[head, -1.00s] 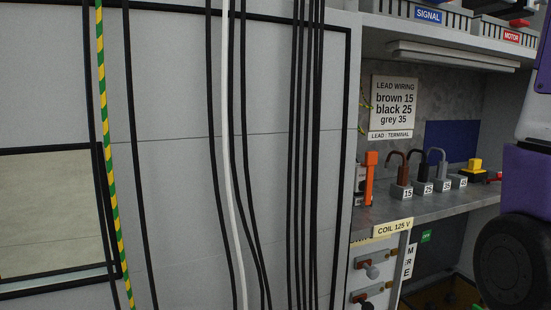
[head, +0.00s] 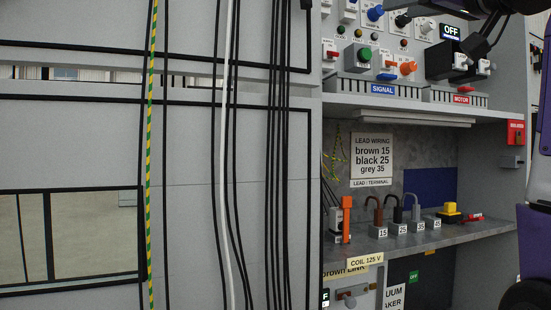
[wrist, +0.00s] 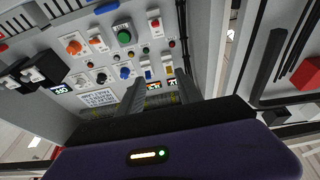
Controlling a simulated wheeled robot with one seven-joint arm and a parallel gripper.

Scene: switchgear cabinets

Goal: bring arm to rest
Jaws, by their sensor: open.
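My gripper (wrist: 160,92) shows in the wrist view, with its two grey fingers apart and nothing between them. Its purple body with a lit indicator fills the bottom of that view. The fingers point toward the control panel (wrist: 98,60) with its knobs, buttons and small displays; I cannot tell the gap to it. In the head view, purple and dark parts of my arm (head: 533,240) show at the right edge, and a dark part of mine hangs at the top right. The fingertips are not clearly seen there.
A shelf (head: 350,262) holds numbered terminal blocks with brown, black and grey leads (head: 397,210), an orange-handled tool (head: 346,220) and a yellow-topped item (head: 451,212). Above are a lead wiring sign (head: 372,158) and the panel. Black, white and striped cables run down the grey cabinet doors (head: 190,230).

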